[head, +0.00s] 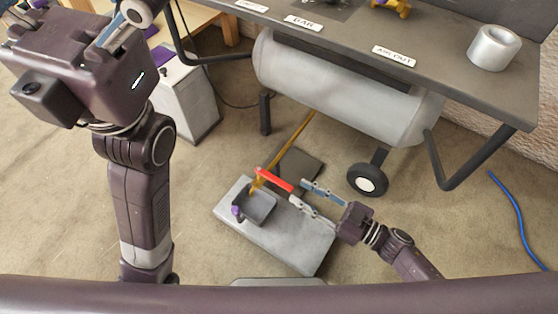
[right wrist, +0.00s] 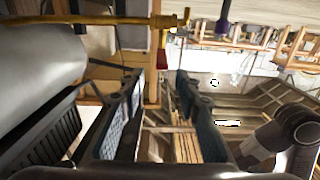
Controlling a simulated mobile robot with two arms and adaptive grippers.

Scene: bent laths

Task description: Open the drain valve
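The drain valve sits at the end of a thin brass pipe (head: 296,137) that comes from below the grey tank (head: 335,92). Its red lever (head: 273,179) lies across the pipe. In the right wrist view the pipe (right wrist: 85,20) runs across the top and the red lever (right wrist: 163,55) points down from it. My right gripper (head: 297,192) is open, its fingertips near the lever's free end. In the right wrist view the lever appears between the two fingers; I see no clear contact. My left gripper (head: 124,22) is at the upper left, partly cut off, away from the valve.
A small dark tray (head: 262,208) stands on a grey slab (head: 297,250) below the valve. A wheel (head: 367,180) and bench legs stand to the right. A tape roll (head: 494,47) lies on the bench top (head: 440,75). A blue hose (head: 513,211) lies on the floor.

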